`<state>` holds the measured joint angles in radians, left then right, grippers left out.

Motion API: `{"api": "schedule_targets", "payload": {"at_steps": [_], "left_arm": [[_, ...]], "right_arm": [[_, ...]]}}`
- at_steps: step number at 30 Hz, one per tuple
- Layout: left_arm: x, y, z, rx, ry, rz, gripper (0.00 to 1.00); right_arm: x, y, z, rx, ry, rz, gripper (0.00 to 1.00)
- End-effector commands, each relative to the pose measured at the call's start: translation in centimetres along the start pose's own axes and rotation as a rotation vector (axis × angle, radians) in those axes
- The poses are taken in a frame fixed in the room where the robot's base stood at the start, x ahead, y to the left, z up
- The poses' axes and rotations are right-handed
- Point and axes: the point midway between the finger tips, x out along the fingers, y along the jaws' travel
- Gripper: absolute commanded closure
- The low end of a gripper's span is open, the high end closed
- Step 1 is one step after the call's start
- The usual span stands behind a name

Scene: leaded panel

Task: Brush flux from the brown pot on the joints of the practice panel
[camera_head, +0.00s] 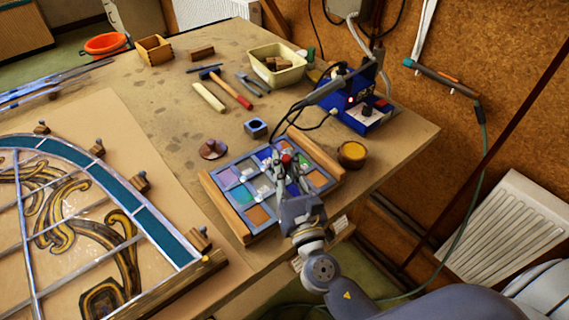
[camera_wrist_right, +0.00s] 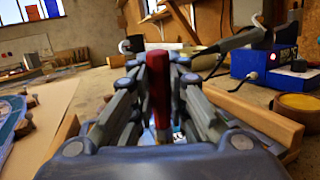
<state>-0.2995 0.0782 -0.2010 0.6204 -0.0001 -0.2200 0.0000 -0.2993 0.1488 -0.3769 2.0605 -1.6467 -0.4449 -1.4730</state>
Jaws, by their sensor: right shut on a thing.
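The practice panel (camera_head: 235,192), a grid of coloured glass squares in grey metal strips, lies between two wooden battens near the table's front edge. My right gripper (camera_head: 287,170) is over its right part, shut on a red-handled tool, probably the flux brush (camera_head: 287,159). In the right wrist view the red handle (camera_wrist_right: 158,85) stands upright between the fingers; its lower end is hidden, so I cannot tell whether it touches the panel. The brown pot (camera_head: 352,154), with yellowish contents, stands right of the panel and also shows in the wrist view (camera_wrist_right: 298,104). My left gripper is not in view.
A blue soldering station (camera_head: 362,114) with cables stands behind the pot. A small blue block (camera_head: 255,128) and a brown round piece (camera_head: 213,149) lie behind the panel. A hammer (camera_head: 229,91) and a cream tub (camera_head: 277,68) lie farther back. A large leaded window (camera_head: 90,215) fills the left.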

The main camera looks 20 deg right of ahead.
Motion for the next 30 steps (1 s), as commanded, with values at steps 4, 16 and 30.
{"api": "schedule_targets", "payload": {"at_steps": [4, 16, 30], "left_arm": [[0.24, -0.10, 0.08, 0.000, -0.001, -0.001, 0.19], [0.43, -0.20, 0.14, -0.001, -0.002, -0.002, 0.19], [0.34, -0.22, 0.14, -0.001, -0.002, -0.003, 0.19]], "right_arm": [[-0.04, -0.02, -0.24, 0.000, 0.000, 0.000, 1.00], [-0.08, -0.04, -0.48, -0.001, 0.000, 0.000, 1.00], [0.26, -0.97, -0.48, -0.001, 0.000, 0.000, 1.00]]}}
